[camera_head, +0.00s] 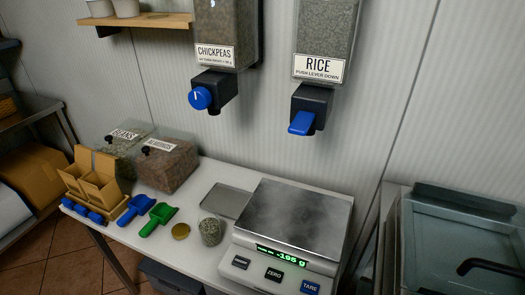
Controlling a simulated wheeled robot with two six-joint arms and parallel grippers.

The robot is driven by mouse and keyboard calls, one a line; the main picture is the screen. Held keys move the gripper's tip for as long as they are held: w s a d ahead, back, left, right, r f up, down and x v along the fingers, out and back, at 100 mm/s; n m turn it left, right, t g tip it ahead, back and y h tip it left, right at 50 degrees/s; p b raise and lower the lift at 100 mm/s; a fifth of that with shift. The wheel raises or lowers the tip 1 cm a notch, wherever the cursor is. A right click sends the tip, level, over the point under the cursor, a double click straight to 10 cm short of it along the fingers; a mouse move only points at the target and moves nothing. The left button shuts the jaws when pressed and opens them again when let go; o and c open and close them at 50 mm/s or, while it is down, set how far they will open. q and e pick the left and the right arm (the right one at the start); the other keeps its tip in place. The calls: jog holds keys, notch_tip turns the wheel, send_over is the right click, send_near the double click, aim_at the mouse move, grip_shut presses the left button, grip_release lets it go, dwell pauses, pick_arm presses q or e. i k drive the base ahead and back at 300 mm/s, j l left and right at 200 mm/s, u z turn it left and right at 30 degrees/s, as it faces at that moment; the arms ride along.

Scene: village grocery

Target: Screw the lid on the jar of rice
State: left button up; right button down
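A small glass jar (211,231) with greyish contents stands upright on the white table, just left of the scale. Its top appears open, with no lid on it. A round gold-coloured lid (181,231) lies flat on the table to the left of the jar, apart from it. The rice dispenser (322,40) with a blue lever hangs on the wall above the scale. Neither of my grippers is in view.
A shallow grey tray (227,201), green scoop (158,218), blue scoop (136,208), bins (166,165) and cardboard boxes (97,178) share the white table (180,262). A chickpeas dispenser (221,35) hangs above.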

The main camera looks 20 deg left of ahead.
aim_at(208, 224)
jog(key=k+l+u, duration=0.1)
jog(key=u, duration=0.35)
jog(key=k+l+u, duration=0.1)
jog(key=u, duration=0.35)
jog(key=k+l+u, duration=0.1)
jog(key=u, duration=0.35)
jog(key=i+j+z, duration=0.15)
jog(key=j+z, duration=0.15)
